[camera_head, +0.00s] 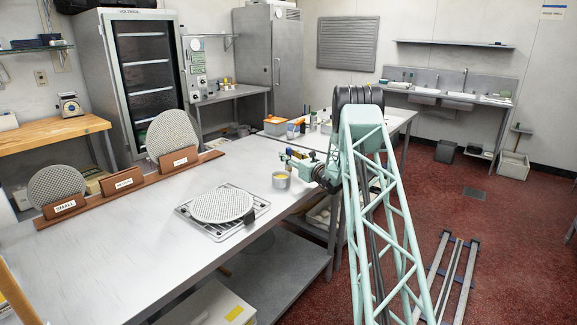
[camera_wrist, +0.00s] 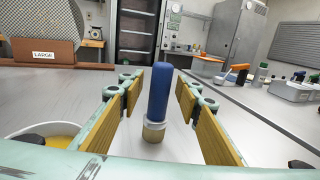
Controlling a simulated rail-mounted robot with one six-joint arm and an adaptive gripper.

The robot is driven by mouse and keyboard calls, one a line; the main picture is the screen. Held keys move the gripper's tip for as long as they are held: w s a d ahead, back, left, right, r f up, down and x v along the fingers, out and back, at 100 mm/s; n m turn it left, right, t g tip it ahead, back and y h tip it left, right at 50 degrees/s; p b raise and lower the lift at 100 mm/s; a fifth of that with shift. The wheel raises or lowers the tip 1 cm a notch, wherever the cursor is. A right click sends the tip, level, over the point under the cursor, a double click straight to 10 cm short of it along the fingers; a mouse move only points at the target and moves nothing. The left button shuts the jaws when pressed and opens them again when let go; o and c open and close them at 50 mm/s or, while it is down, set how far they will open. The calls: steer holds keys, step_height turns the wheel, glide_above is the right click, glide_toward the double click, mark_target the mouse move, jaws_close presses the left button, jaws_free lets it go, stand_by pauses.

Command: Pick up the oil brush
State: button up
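The oil brush (camera_wrist: 160,92) stands about upright in the wrist view, with a blue handle on top, a pale collar and a tan lower end. My gripper (camera_wrist: 158,100) is open, with its yellow-padded fingers on both sides of the brush. Gaps show between the pads and the handle, so the brush is not gripped. In the head view my gripper (camera_head: 302,160) is low over the right edge of the steel table (camera_head: 150,235). The brush is too small there to make out surely.
A bowl of yellow oil (camera_head: 281,180) is close to my gripper; it also shows at lower left in the wrist view (camera_wrist: 45,135). A round mesh screen (camera_head: 222,205) lies on a wire rack. A wooden holder (camera_head: 135,186) with labelled screens stands behind. The table's front left is clear.

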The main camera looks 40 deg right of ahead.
steer(key=shift+w, duration=0.1)
stand_by(0.5)
steer(key=c, duration=0.9)
